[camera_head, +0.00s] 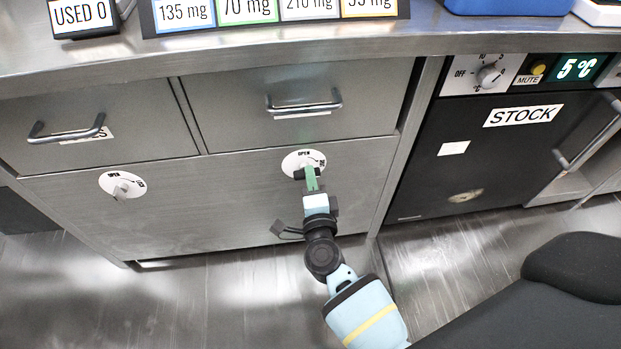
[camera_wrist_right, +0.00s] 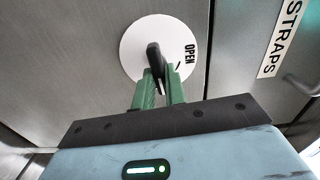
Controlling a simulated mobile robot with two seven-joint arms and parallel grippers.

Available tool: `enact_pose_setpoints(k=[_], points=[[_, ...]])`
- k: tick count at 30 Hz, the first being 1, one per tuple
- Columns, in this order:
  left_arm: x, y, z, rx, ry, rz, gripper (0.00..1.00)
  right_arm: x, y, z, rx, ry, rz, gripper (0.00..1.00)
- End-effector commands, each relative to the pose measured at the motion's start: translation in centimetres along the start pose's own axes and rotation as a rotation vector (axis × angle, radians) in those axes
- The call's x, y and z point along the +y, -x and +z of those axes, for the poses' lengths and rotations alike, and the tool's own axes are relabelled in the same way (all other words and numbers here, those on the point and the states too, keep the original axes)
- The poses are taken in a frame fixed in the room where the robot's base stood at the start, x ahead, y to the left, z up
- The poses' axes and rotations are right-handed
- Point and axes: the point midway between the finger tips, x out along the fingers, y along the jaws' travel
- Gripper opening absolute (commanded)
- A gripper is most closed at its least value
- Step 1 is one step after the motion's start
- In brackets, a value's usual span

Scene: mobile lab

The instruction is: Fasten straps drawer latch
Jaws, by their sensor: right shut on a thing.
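The straps latch is a dark knob (camera_wrist_right: 155,58) on a round white dial (camera_head: 292,158) marked OPEN. The dial sits on the grey cabinet front, below the right-hand drawer (camera_head: 240,95). In the wrist view the STRAPS label (camera_wrist_right: 281,38) is at the upper right, beside the dial (camera_wrist_right: 133,42). My right gripper (camera_head: 310,179) reaches up from below. Its green fingers, also in the wrist view (camera_wrist_right: 159,92), are shut on the knob, one on each side. They partly hide the knob and the dial's lower part. The right-hand drawer looks closed. My left gripper is not in view.
A second dial with a knob (camera_head: 121,186) is below the left drawer (camera_head: 60,125). Bar handles (camera_head: 303,104) stick out from both drawers. The counter edge (camera_head: 240,54) overhangs above. A black STOCK fridge (camera_head: 470,150) stands at right. The floor (camera_head: 210,300) at lower left is clear.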

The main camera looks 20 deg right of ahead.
Motion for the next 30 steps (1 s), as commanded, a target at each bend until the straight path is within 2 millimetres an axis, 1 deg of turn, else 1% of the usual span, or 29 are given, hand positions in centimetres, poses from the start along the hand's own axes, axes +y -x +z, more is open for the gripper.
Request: enact_pose_setpoints(k=[7,22,23,27,30], points=[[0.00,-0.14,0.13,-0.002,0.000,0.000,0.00,0.19,0.06,0.00,0.000,-0.071,0.002,0.00],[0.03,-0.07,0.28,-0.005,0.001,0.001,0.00,0.18,0.06,0.01,0.000,-0.089,0.002,0.00],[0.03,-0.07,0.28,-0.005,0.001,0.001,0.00,0.18,0.06,0.01,0.000,-0.089,0.002,0.15],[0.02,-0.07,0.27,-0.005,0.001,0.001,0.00,0.15,0.04,0.01,0.000,-0.088,0.002,0.34],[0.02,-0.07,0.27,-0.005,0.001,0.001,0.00,0.13,0.03,0.01,0.000,-0.087,0.001,0.35]])
